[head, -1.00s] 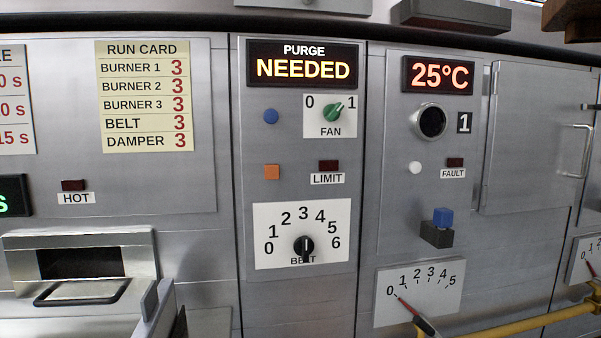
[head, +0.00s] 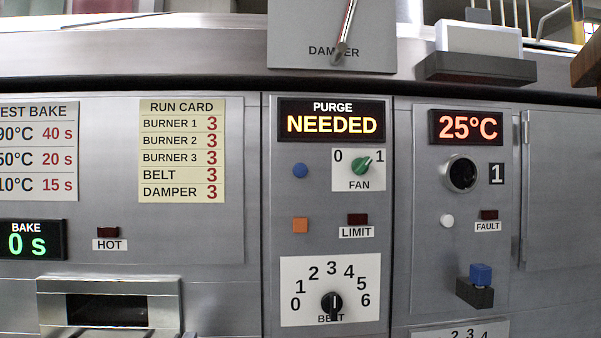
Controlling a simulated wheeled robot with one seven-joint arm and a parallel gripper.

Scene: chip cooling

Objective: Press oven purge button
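In the head view the panel's display (head: 331,121) reads PURGE NEEDED in lit letters. Neither carries a readable label, so I cannot tell which one is the purge button. The green fan knob (head: 361,166) points toward 1. My gripper does not show in this view, and nothing touches the buttons.
The black belt knob (head: 332,304) sits below on a 0 to 6 dial. A dark limit lamp (head: 357,220) is right of the orange button. To the right are a 25°C display (head: 465,128), a white button (head: 447,221) and a blue block-shaped switch (head: 481,274). A damper lever (head: 345,30) is above.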

